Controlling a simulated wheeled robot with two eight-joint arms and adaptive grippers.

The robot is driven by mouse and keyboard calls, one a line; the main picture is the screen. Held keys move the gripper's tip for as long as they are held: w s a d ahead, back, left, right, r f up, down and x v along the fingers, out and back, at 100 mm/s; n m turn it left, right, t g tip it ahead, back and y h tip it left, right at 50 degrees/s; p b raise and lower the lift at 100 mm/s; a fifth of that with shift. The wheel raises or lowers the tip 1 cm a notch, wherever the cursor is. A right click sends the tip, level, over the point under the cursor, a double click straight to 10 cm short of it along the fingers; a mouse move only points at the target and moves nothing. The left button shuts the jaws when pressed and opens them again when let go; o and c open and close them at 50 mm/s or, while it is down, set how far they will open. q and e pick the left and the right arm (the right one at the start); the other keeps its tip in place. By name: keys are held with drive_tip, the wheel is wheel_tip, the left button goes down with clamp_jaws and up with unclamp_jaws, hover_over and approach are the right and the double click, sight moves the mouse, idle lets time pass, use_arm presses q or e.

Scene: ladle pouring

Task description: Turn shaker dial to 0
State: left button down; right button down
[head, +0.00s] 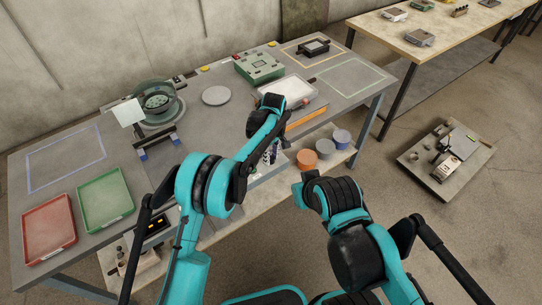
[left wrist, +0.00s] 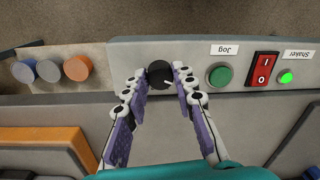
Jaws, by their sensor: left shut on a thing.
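The black shaker dial (left wrist: 160,74) sits on a grey control panel in the left wrist view, with a short white mark toward its lower right edge. No numbers can be read around it. My left gripper (left wrist: 160,82) has its fingertips on both sides of the dial and is shut on it. In the head view my left gripper (head: 270,152) is at the table's front edge, partly behind my arm, and the dial is hidden there. My right arm shows in the head view, but its gripper does not.
The panel also has a green Jog button (left wrist: 220,76), a red I/O switch (left wrist: 263,70) and a lit green Shaker light (left wrist: 286,77). Red (head: 48,259) and green (head: 129,206) trays stand left.

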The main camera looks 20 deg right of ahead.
sight(272, 157)
use_arm(q)
drive_tip(key=c, duration=1.5)
unclamp_jaws()
wheel_tip(272, 157, up, 12)
drive_tip(key=shift+w+d, duration=0.15)
drive_tip(key=shift+d, duration=0.1)
drive_tip(key=s+a+r+m+t, duration=0.1)
drive_tip(key=s+a+r, duration=0.25)
drive_tip(key=a, duration=0.35)
drive_tip(key=s+a+r+m+t+h, duration=0.1)
drive_tip(key=s+a+r, duration=0.1)
drive_tip(key=a+r, duration=0.4)
drive_tip(key=s+a+r+m+t, duration=0.1)
drive_tip(key=s+a+r+t, duration=0.2)
drive_tip(key=a, duration=0.6)
drive_tip(key=s+a+f+m+t, duration=0.1)
drive_tip(key=s+a+f, duration=0.1)
drive_tip(key=s+a, duration=0.5)
drive_tip(key=s+a+f+m+t, duration=0.1)
drive_tip(key=s+a+f+m, duration=0.1)
drive_tip(key=s+a, duration=0.4)
drive_tip(key=s+f, duration=0.1)
drive_tip(key=s, duration=0.4)
drive_tip(key=shift+a+f+t, duration=0.25)
drive_tip(key=shift+a+t, duration=0.05)
drive_tip(key=shift+a, duration=0.1)
